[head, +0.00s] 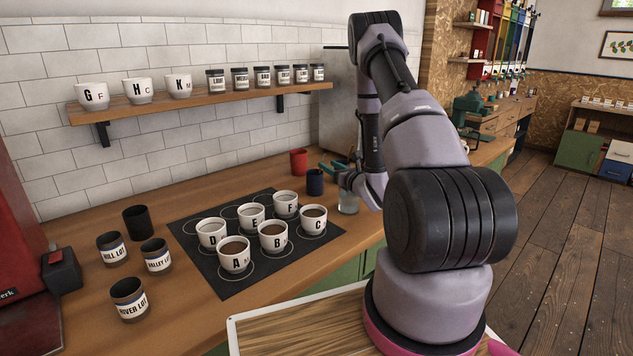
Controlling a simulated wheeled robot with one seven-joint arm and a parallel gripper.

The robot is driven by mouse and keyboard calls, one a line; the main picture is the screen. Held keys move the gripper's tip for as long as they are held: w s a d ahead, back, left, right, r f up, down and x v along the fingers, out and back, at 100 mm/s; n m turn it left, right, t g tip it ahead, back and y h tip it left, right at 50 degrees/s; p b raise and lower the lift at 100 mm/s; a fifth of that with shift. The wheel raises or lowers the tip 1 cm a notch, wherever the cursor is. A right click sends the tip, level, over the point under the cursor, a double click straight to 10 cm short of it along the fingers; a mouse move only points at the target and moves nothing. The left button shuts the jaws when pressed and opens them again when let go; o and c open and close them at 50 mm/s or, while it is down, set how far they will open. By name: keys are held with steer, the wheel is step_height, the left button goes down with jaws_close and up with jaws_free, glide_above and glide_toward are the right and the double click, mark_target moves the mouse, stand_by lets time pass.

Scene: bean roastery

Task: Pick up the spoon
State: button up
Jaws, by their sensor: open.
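I cannot make out a spoon for certain in the head view. My gripper (349,182) is at the right end of the counter, pointing down above a clear glass (348,204). My gripper is open, but its fingertips are small and partly covered by my own arm. A spoon in or near the glass would be too small or hidden to tell.
A dark mat (190,246) holds several white lettered cups. A red cup (298,161) and a dark blue cup (315,182) stand close left of my gripper. Several dark labelled cups stand at left. A wall shelf (210,102) hangs above.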

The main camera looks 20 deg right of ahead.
mark_target(319, 173)
steer(key=x, duration=0.8)
steer(key=shift+w+d+r, duration=0.1)
steer(key=shift+d, duration=0.05)
jaws_close()
